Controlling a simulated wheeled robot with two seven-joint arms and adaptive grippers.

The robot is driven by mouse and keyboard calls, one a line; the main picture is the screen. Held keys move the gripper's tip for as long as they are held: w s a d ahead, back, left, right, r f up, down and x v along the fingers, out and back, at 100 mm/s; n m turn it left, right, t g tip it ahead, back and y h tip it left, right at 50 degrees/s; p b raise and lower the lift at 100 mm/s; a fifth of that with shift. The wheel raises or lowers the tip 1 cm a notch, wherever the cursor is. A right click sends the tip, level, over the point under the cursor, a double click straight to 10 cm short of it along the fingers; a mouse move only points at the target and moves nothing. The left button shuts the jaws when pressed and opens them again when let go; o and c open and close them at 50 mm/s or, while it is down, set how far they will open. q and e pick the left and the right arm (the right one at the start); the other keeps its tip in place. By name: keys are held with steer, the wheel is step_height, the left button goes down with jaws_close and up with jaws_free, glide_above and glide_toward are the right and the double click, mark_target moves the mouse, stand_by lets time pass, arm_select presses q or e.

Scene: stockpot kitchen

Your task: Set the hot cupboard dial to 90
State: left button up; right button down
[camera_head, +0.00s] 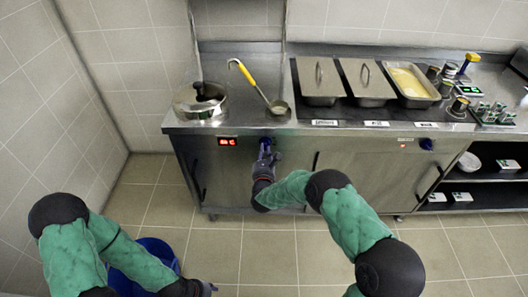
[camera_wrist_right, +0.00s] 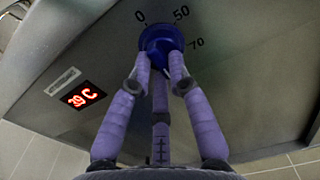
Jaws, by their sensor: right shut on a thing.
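The blue dial (camera_wrist_right: 160,36) is on the front panel of the steel counter, with the marks 0, 50 and 70 showing around it. My right gripper (camera_wrist_right: 159,68) is shut on the dial; its purple fingers hold it from both sides. The dial's pointer cannot be made out, and part of the knob is hidden by the fingers. In the head view the right gripper (camera_head: 265,152) is at the counter front. A red lit display (camera_wrist_right: 82,95) left of the dial seems to read 39 C. My left gripper (camera_head: 207,288) is low at the bottom edge, partly cut off.
A lidded pot (camera_head: 200,103) and a yellow-handled ladle (camera_head: 262,92) are on the counter above. Lidded pans (camera_head: 318,80) stand to the right. Another blue knob (camera_head: 426,144) is on the panel farther right. A blue bin (camera_head: 150,262) stands on the floor near my left arm.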

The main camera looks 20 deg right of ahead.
steer(key=c, duration=1.2)
jaws_free()
steer(key=shift+f, duration=0.1)
steer(key=shift+o, duration=0.2)
steer(key=v, duration=1.2)
